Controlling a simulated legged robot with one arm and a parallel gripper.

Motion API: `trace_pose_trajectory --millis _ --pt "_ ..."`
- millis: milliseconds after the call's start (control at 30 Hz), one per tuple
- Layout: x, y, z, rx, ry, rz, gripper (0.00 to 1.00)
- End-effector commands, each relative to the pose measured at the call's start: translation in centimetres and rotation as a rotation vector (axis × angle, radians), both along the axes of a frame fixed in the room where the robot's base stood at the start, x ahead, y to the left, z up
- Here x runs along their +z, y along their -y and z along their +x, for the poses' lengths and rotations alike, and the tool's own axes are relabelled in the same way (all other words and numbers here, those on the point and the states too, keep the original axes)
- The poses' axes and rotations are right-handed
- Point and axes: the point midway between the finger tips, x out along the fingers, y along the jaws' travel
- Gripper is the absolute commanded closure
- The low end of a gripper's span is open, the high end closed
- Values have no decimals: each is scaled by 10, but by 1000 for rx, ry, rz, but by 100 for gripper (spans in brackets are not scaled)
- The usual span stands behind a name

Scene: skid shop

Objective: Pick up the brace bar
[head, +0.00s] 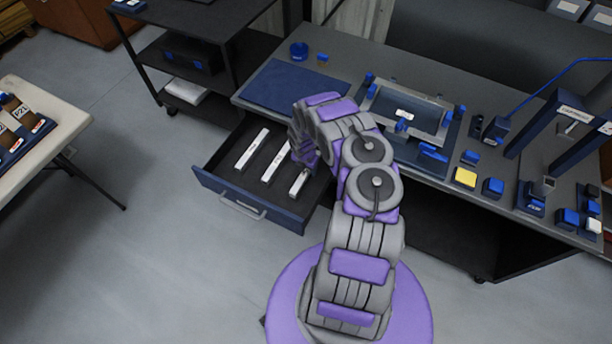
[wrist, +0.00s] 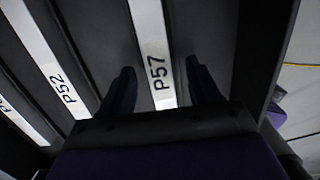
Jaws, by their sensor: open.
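Three pale bars lie side by side in an open drawer (head: 225,186) under the workbench. In the wrist view, a bar marked P57 (wrist: 150,40) runs between the two dark fingers of my gripper (wrist: 158,85), which is open with a gap on both sides of the bar. A bar marked P52 (wrist: 40,55) lies to its left, and a third bar (wrist: 18,118) further left has its label cut off. In the head view the bars show as a left bar (head: 252,149), a middle bar (head: 268,171) and a right bar (head: 299,183) beside my gripper, whose tips are hidden there.
The workbench (head: 345,60) carries a blue mat (head: 293,86), a frame fixture (head: 408,108) and several blue blocks. A black shelf cart (head: 190,60) stands behind left. A pale table (head: 55,118) stands at far left. Drawer walls surround the bars; open floor lies in front.

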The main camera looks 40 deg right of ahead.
Motion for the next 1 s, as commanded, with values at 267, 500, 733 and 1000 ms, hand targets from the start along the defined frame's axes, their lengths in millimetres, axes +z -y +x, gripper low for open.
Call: trace_pose_trajectory --millis 267,500,733,1000 --pt "-13 -4 1 1 1 -7 38" --pt "-13 -2 1 1 1 -4 49" --pt "-15 0 1 0 2 -1 71" --pt "-14 -2 1 1 0 -4 97"
